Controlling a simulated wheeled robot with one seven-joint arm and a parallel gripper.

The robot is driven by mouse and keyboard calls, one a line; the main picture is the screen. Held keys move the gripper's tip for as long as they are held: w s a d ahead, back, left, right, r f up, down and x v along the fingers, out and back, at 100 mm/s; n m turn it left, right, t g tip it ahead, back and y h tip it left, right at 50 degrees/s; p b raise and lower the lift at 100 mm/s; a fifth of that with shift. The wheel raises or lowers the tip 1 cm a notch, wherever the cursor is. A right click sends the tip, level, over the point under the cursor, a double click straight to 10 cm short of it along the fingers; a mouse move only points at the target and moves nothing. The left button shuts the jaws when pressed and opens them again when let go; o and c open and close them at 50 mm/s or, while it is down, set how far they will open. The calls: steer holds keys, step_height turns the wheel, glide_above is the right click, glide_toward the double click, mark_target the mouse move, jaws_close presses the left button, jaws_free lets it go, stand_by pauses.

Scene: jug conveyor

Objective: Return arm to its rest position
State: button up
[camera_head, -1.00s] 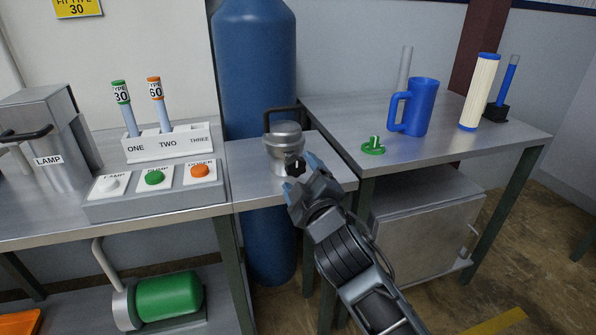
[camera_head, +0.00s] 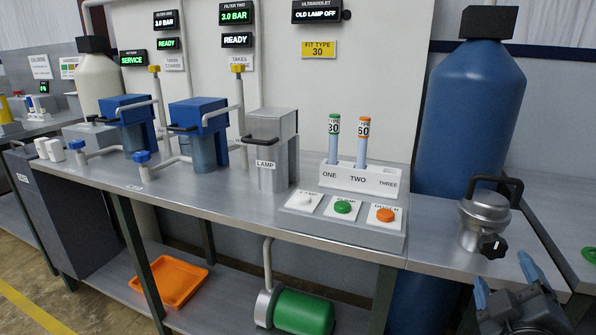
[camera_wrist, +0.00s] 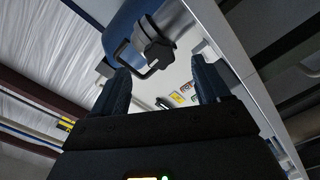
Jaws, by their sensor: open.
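My gripper (camera_head: 503,283) is at the lower right of the head view, in front of the steel bench. Its two blue fingers point up and are spread apart with nothing between them. The wrist view also shows the open fingers (camera_wrist: 163,88) at either side. A silver metal vessel (camera_head: 484,222) with a black handle and a black knob stands on the bench, just beyond and above my fingers in the picture. The same vessel shows in the wrist view (camera_wrist: 157,45), apart from the fingers. The rest of my arm is mostly out of frame.
A tall blue tank (camera_head: 474,110) stands behind the bench. A button panel (camera_head: 343,221) and a white rack (camera_head: 360,178) with two tubes stand left of the vessel. A lamp housing (camera_head: 271,150) and blue filter units (camera_head: 198,118) are further left. An orange tray (camera_head: 170,283) lies on the lower shelf.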

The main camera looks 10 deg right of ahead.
steer(key=s+a+f+y+p, duration=0.1)
steer(key=s+a+f+y, duration=0.3)
steer(key=s+a, duration=0.25)
steer(key=s+a+f+y+p, duration=0.1)
steer(key=s+a+f+y, duration=0.2)
steer(key=s+a, duration=0.4)
steer(key=s+a+r+m+y, duration=0.1)
steer(key=s+a+r+m, duration=0.1)
steer(key=s, duration=0.6)
steer(key=s+a+r+m+y+p, duration=0.1)
steer(key=s+a+r+m+y, duration=0.1)
steer(key=s, duration=0.6)
steer(key=shift+s+a+r, duration=0.15)
steer(key=shift+s+a, duration=0.25)
steer(key=shift+a, duration=0.05)
